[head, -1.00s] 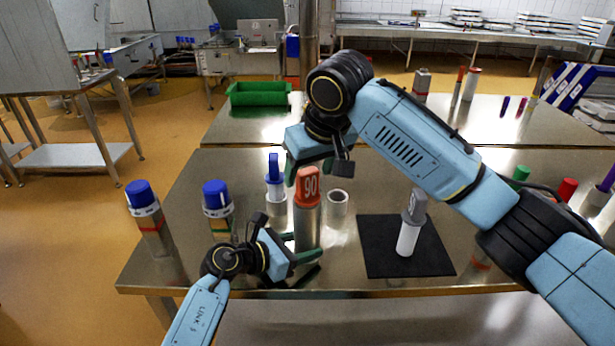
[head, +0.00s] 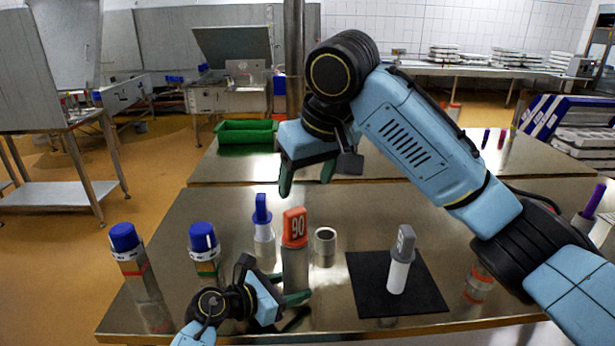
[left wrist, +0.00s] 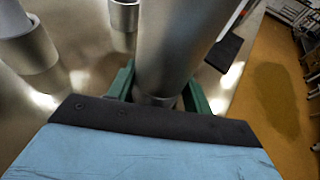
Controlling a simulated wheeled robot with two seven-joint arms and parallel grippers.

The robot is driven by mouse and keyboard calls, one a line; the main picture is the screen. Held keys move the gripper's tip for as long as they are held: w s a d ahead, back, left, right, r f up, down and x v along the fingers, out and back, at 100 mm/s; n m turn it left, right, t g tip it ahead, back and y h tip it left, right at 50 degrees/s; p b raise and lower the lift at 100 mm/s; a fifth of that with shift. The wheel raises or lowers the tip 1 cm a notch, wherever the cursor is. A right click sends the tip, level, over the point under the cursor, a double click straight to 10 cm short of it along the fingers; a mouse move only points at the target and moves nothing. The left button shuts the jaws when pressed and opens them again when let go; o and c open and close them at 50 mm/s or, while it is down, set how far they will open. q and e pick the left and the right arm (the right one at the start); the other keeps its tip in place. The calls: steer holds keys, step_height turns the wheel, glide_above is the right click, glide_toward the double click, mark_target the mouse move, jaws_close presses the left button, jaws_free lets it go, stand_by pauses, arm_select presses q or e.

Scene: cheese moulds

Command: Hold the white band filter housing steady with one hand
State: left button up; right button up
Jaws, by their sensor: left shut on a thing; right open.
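My left gripper (head: 292,307) is shut around the lower part of an upright metal cylinder (head: 295,268) topped by an orange head (head: 294,227) marked 90. In the left wrist view the cylinder (left wrist: 176,45) stands between the green fingers (left wrist: 160,95). I cannot make out a white band on it; the fingers hide part of its lower end. My right gripper (head: 307,176) is open and empty, above the orange head and apart from it. A blue-topped housing with a white band (head: 203,242) stands left of it, and another (head: 124,242) farther left.
A blue-topped white piece (head: 262,220) and an open grey tube (head: 326,241) stand close beside the held cylinder. A white cylinder with a grey top (head: 400,265) stands on a black mat (head: 428,293). A green bin (head: 246,132) stands behind.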

stand_by(0.3)
arm_select(q)
steer(key=o, duration=0.9)
steer(key=shift+c, duration=0.2)
steer(key=shift+a, duration=0.1)
